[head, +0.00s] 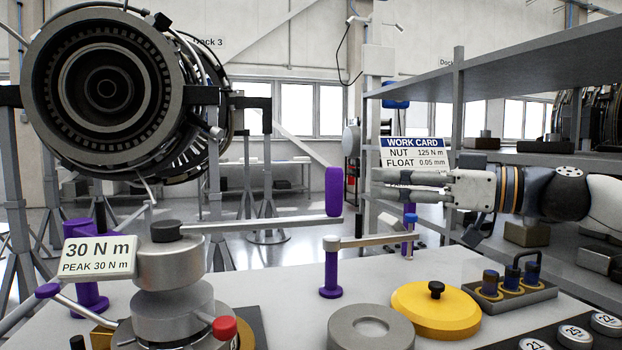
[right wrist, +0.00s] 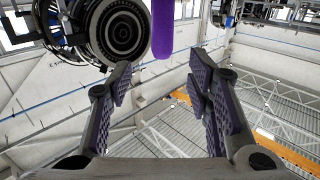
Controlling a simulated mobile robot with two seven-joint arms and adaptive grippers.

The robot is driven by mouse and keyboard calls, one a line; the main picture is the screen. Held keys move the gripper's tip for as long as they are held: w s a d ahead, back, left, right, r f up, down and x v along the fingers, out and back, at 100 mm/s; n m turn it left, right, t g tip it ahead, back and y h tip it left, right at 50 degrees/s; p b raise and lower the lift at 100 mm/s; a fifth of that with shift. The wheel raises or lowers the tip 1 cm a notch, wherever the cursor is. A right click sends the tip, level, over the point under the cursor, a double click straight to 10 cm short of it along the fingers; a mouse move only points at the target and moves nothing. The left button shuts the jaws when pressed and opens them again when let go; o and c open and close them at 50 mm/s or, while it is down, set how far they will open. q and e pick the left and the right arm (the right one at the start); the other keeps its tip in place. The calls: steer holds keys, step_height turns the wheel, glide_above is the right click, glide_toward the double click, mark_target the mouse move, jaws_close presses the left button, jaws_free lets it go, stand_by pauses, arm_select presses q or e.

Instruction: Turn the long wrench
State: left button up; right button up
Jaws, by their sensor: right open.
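The long wrench (head: 262,223) is a grey bar running right from a black-topped head (head: 167,231) on a round metal fixture (head: 172,265). Its upright purple handle (head: 333,190) stands at the bar's right end. My right gripper (head: 379,185) points left at the handle's height, open and empty, with a gap between its fingertips and the handle. In the right wrist view the purple handle (right wrist: 163,28) hangs at the top, beyond the spread fingers (right wrist: 160,84). My left gripper does not show.
A sign reading 30 N m (head: 97,257) stands left of the fixture. Shelving (head: 500,85) is at right.

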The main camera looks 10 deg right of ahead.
glide_above(334, 215)
steer(key=d, duration=0.1)
steer(key=shift+w+d+f+b, duration=0.1)
steer(key=shift+w+f+b, duration=0.2)
steer(key=shift+b, duration=0.15)
steer(key=shift+w+a+r, duration=0.15)
steer(key=shift+w+a, duration=0.25)
jaws_close()
